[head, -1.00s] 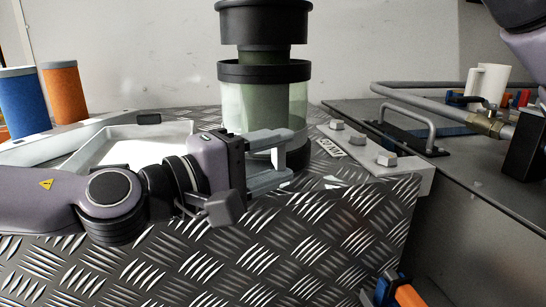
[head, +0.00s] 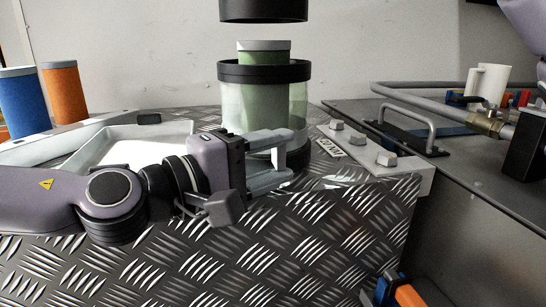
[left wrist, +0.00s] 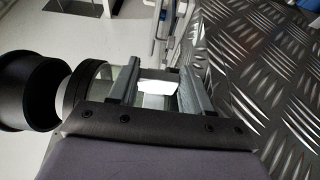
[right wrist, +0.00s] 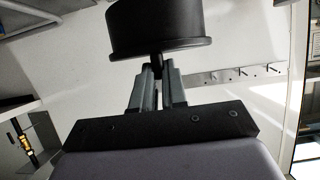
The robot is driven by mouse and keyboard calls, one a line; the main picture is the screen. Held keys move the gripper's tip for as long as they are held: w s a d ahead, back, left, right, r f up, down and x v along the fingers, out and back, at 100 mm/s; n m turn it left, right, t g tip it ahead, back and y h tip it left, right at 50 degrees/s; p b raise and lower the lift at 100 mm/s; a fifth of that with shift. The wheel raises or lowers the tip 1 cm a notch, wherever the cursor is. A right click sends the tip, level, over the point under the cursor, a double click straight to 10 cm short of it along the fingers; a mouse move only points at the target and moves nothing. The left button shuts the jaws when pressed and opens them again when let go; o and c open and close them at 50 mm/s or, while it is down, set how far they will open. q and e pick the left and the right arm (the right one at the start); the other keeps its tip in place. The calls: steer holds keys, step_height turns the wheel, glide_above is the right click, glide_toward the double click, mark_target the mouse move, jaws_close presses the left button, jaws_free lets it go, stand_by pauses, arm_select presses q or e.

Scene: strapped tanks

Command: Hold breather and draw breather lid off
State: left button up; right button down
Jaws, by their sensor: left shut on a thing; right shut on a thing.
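The breather (head: 232,105) is a clear cylinder with a black rim and a green core that stands up above the rim. It stands upright on the tread-plate top. My left gripper (head: 280,155) is shut on its lower part; the breather also shows in the left wrist view (left wrist: 98,75). The breather lid (head: 263,10) is a black cap at the top of the head view, clear above the core with a gap between. In the right wrist view my right gripper (right wrist: 157,75) is shut on a small black part under the lid (right wrist: 158,28). The right gripper is out of the head view.
A white tray (head: 75,162) lies left of the breather, with a blue filter (head: 23,100) and an orange filter (head: 64,92) behind it. A bolted grey bracket (head: 400,172) is to the right. A white mug (head: 488,83) and pipes stand on the right-hand bench.

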arm_select(q)
steer(key=o, duration=1.4)
steer(key=v, duration=1.2)
steer(key=shift+s, duration=0.15)
